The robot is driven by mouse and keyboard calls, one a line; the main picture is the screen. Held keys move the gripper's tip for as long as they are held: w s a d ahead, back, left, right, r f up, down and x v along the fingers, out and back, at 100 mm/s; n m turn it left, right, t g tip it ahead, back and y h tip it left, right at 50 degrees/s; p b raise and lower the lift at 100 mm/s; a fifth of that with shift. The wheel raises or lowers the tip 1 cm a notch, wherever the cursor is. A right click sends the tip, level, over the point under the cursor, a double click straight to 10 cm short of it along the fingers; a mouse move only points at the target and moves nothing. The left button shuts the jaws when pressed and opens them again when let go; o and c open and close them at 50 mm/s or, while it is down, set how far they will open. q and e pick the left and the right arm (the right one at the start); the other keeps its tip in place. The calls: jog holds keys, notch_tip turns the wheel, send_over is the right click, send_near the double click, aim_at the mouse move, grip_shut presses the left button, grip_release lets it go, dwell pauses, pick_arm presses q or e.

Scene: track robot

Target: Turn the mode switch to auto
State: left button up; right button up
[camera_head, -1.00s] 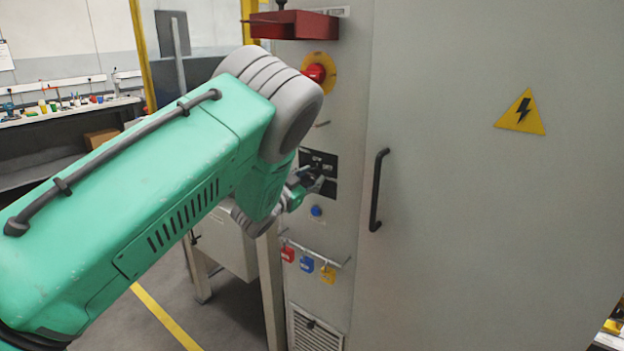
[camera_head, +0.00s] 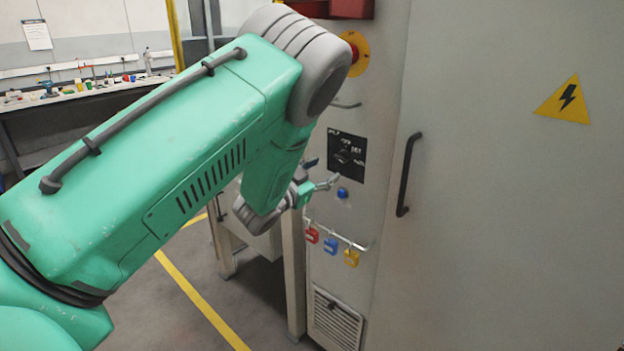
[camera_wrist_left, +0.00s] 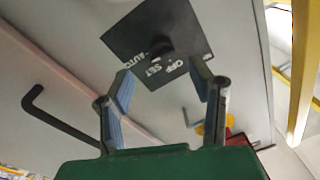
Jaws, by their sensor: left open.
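The mode switch is a dark knob (camera_head: 343,156) on a black plate (camera_head: 358,171) with white labels, on the grey cabinet front. My left gripper (camera_head: 320,173) is just below and left of the plate. In the left wrist view its two blue-padded fingers (camera_wrist_left: 162,76) are spread and empty, with the knob beyond the gap, apart from them. My right gripper is not in view.
A blue button (camera_head: 342,193) sits just below the plate, and a red emergency button (camera_head: 353,54) above. Padlocks (camera_head: 331,246) hang from a rail below. A black door handle (camera_head: 408,174) stands out to the right. A bench with small items (camera_head: 75,88) is far left.

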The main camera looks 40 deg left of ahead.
pick_arm(q)
jog(key=s, duration=0.5)
jog(key=shift+s+a+f, duration=0.1)
jog(key=shift+f, duration=0.1)
jog(key=s+d+f+n+g+y, duration=0.1)
jog(key=s+d+f+n+g, duration=0.2)
jog(key=s+f, duration=0.5)
jog(key=s+d+f+g+y, duration=0.15)
jog(key=s+f+g, duration=0.3)
jog(key=f, duration=0.85)
jog(key=s+d+f+g, duration=0.3)
jog(key=s, duration=0.5)
jog(key=s+d+f+g+h, duration=0.1)
jog(key=s+d+f+g, duration=0.2)
jog(key=s, duration=0.5)
jog(key=s+d+f+n+g+h, duration=0.1)
jog(key=s+d+f+g, duration=0.2)
jog(key=s, duration=0.5)
jog(key=shift+d+g, duration=0.75)
jog(key=shift+d, duration=0.15)
